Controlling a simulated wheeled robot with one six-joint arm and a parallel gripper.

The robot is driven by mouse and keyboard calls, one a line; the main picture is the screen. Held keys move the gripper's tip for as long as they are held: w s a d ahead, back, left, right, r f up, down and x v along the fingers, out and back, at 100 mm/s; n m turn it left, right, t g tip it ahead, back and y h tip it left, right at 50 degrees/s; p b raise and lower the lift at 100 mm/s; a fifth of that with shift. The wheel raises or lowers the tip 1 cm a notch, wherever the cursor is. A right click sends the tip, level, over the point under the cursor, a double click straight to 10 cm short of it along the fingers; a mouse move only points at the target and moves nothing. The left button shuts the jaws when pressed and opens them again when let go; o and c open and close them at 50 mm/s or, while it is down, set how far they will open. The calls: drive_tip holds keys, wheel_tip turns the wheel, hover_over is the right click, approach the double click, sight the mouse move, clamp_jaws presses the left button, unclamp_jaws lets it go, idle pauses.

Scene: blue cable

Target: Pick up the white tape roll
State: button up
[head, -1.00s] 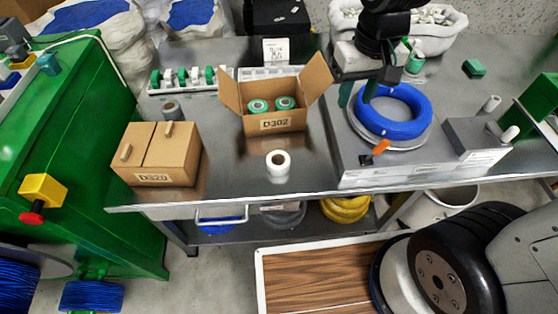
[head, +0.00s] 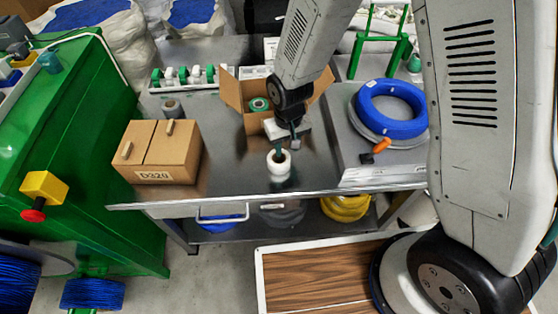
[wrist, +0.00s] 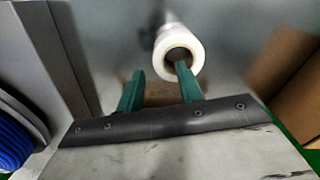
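My gripper (head: 288,147) is over the roll, pointing down. In the wrist view my gripper (wrist: 160,68) is open, with its two green fingers apart. The right fingertip overlaps the dark hole of the roll; whether it is inside or above the hole I cannot tell. The left finger is outside the roll, to its left. Nothing is held.
A closed cardboard box (head: 158,152) is left of the roll. A blue cable coil (head: 391,110) is at right. The metal table (head: 232,172) is clear left of the roll.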

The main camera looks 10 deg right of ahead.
sight(287, 155)
wheel_tip(287, 155, down, 4)
drive_tip(key=shift+s+f, duration=0.1)
clamp_jaws()
idle(0.4)
